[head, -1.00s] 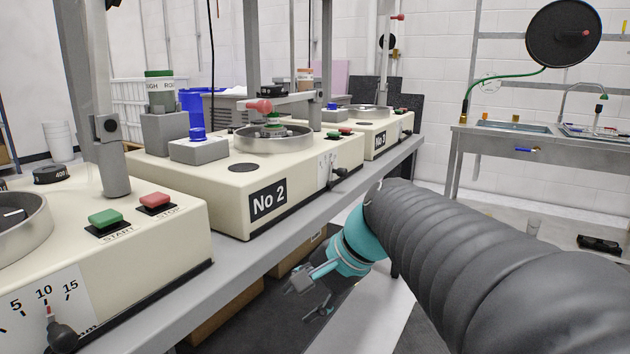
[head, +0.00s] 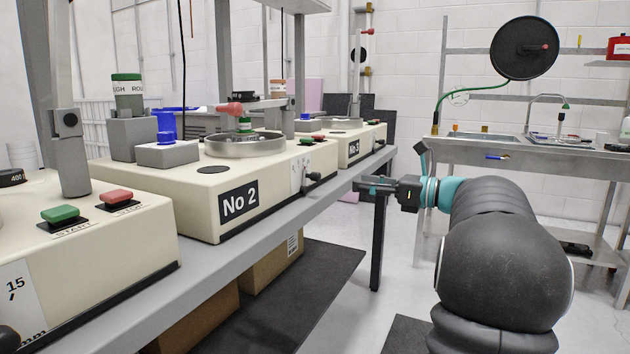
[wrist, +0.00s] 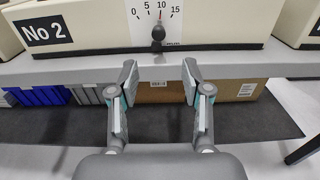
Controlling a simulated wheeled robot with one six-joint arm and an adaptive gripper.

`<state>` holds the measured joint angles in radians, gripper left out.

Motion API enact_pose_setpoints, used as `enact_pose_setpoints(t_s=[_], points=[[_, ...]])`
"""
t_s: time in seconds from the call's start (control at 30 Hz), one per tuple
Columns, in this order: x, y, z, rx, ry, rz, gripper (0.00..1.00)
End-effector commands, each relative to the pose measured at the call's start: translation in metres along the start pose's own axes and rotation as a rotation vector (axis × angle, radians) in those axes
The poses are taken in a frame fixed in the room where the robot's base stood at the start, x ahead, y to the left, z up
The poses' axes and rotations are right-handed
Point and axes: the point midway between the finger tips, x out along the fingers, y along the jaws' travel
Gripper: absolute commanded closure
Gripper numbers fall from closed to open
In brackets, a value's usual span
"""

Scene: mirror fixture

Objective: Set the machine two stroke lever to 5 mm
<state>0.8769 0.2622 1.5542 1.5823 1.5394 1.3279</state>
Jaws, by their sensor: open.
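Machine No 2 (head: 195,200) is a cream box with a black "No 2" label on its front. Its stroke lever (head: 312,177) is a dark knob beside a white scale (head: 298,172). In the wrist view the lever (wrist: 158,33) stands upright at the top centre, its red-tipped pointer at about the 10 mark of the scale (wrist: 146,12) reading 0, 5, 10, 15. My gripper (wrist: 160,76) is open and empty, its two fingers spread below and to either side of the lever, not touching it. In the head view my gripper (head: 365,187) is right of the lever.
A grey bench edge (head: 225,250) runs under the machines. Another machine with green START (head: 60,213) and red STOP (head: 117,196) buttons is at near left, and No 3 (head: 355,149) is farther back. Cardboard boxes (head: 270,264) sit below. A sink table (head: 520,150) is at right.

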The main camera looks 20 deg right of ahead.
Motion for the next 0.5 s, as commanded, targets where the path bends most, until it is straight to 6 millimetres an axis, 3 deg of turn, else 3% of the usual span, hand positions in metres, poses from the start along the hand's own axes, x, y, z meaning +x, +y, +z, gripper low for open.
enact_pose_setpoints(t_s=[0.5], points=[[0.094, 0.002, -0.002, -0.002, 0.003, 0.005, 0.52]])
